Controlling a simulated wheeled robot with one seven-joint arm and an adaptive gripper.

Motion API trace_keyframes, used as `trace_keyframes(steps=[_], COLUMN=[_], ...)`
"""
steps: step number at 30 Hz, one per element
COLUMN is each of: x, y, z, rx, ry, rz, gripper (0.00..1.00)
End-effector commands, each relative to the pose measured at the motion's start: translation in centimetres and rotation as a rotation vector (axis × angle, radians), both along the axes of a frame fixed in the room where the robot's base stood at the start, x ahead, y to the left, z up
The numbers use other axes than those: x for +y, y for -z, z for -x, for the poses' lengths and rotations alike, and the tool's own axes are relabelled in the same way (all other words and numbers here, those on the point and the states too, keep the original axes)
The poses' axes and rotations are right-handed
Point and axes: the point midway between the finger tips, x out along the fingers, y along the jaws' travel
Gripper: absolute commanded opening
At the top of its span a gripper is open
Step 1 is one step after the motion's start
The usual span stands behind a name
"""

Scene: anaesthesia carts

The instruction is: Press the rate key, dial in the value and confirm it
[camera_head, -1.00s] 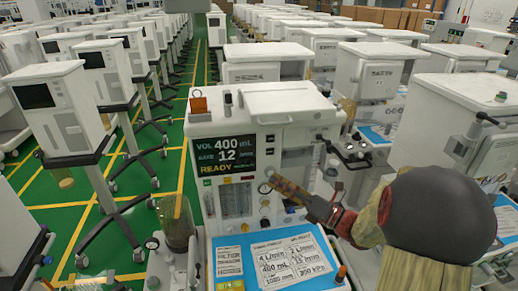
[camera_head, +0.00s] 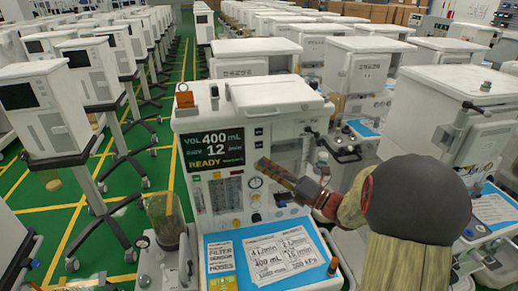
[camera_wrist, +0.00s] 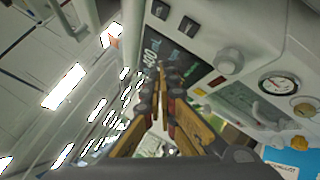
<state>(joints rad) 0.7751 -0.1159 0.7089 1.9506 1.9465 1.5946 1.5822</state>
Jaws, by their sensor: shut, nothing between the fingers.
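The machine's dark screen (camera_head: 213,148) reads VOL 400 mL, a second line with 12, and READY in yellow. Two small dark keys sit right of it, an upper (camera_head: 258,131) and a lower one (camera_head: 258,143); their labels are unreadable. Both keys show in the wrist view, one at the top (camera_wrist: 160,10) and one nearer the white knob (camera_wrist: 229,61). My gripper (camera_head: 262,164) is shut and empty, its tips just below the lower key in the head view. In the wrist view my gripper (camera_wrist: 166,82) overlaps the screen (camera_wrist: 172,52). Contact with the panel cannot be told.
A round gauge (camera_head: 256,183) and a yellow knob (camera_wrist: 300,142) are on the panel below. A blue tray (camera_head: 215,236) with printed cards lies in front. A glass canister (camera_head: 166,220) stands at left.

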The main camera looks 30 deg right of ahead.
Motion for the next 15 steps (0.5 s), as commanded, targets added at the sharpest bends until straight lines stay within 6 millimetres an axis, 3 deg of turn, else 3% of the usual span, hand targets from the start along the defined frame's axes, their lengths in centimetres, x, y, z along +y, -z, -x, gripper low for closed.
trace_keyframes(steps=[6,15], x=[-0.8,-1.5], y=[0.2,-0.1], z=[-2.8,-5.1], rx=[-0.002,-0.001], ry=[-0.001,0.0], rz=[0.002,0.001], gripper=[0.0,0.0])
